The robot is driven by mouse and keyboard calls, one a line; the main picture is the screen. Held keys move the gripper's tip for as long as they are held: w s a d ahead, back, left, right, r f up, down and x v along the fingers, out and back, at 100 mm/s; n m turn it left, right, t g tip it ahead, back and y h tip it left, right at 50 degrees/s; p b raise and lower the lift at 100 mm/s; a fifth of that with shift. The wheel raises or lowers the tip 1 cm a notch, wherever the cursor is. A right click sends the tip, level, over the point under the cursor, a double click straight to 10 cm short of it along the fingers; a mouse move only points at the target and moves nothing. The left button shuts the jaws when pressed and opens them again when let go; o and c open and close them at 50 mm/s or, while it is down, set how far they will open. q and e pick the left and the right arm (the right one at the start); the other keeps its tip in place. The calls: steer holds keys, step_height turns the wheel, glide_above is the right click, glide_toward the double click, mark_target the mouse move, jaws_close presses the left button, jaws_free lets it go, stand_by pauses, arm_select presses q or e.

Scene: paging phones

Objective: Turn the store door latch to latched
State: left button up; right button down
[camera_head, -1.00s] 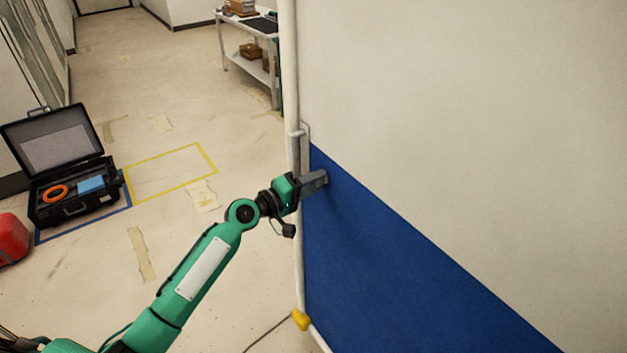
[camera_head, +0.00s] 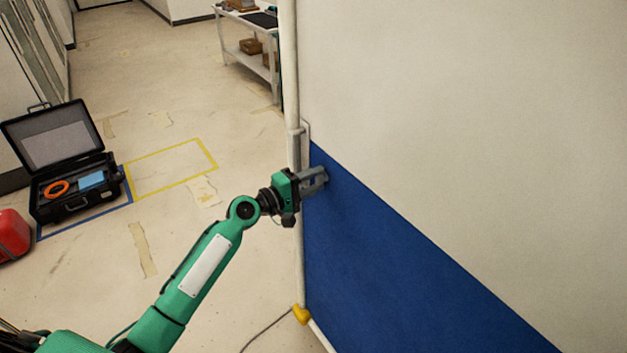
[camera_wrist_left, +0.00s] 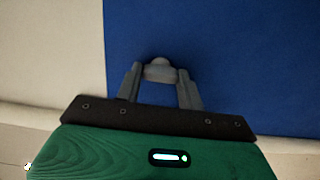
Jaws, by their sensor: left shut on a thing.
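The store door latch (camera_wrist_left: 159,69) shows in the left wrist view as a small grey knob against a blue surface, between my fingertips. My left gripper (camera_head: 318,176) is shut on it, at the left edge of the panel where the blue lower part begins. It also shows in the left wrist view (camera_wrist_left: 158,78), with one finger on each side of the knob. In the head view the fingers mostly hide the latch, and I cannot read its setting. My right gripper is not in view.
A white and blue panel (camera_head: 450,120) fills the right side, edged by a white pipe (camera_head: 291,70). An open black case (camera_head: 62,160) and a red object (camera_head: 12,235) are on the floor at left. A white shelf table (camera_head: 245,48) stands behind. Open floor lies between.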

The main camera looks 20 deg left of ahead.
arm_select(q)
steer(key=o, duration=1)
steer(key=b+v, duration=0.5)
steer(key=v, duration=0.9)
steer(key=shift+w, duration=0.15)
